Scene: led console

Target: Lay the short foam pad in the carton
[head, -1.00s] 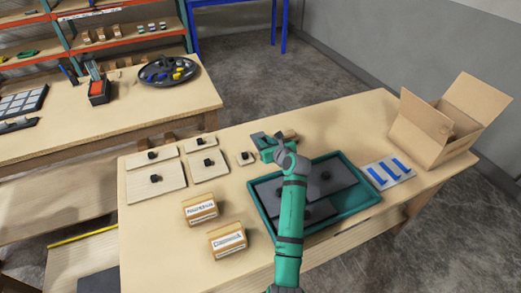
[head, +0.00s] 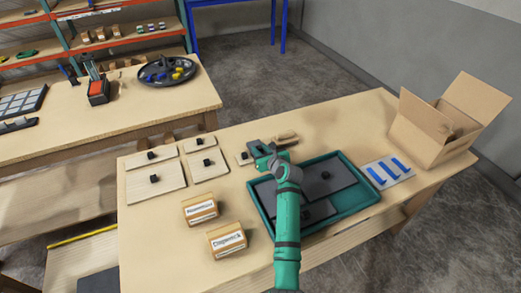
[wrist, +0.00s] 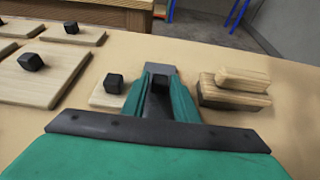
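Dark grey foam pads with black knobs lie in the teal tray (head: 360,207): a larger pad (head: 340,172) at the back and another pad (head: 322,208) in front. My arm covers part of them, so I cannot tell which is the short one. The open carton (head: 432,140) stands at the right end of the table, flaps up. My gripper (head: 259,149) is beyond the tray's back left corner, far from the carton. In the wrist view, something dark shows between its teal fingers (wrist: 160,92); whether they grip it is unclear.
A small knobbed wooden plate (wrist: 103,97) is just left of my gripper, and stacked wooden blocks (wrist: 235,88) are to its right. Larger knobbed plates (head: 157,182) and two labelled boxes (head: 228,240) lie left. A white board with blue strips (head: 388,171) lies between tray and carton.

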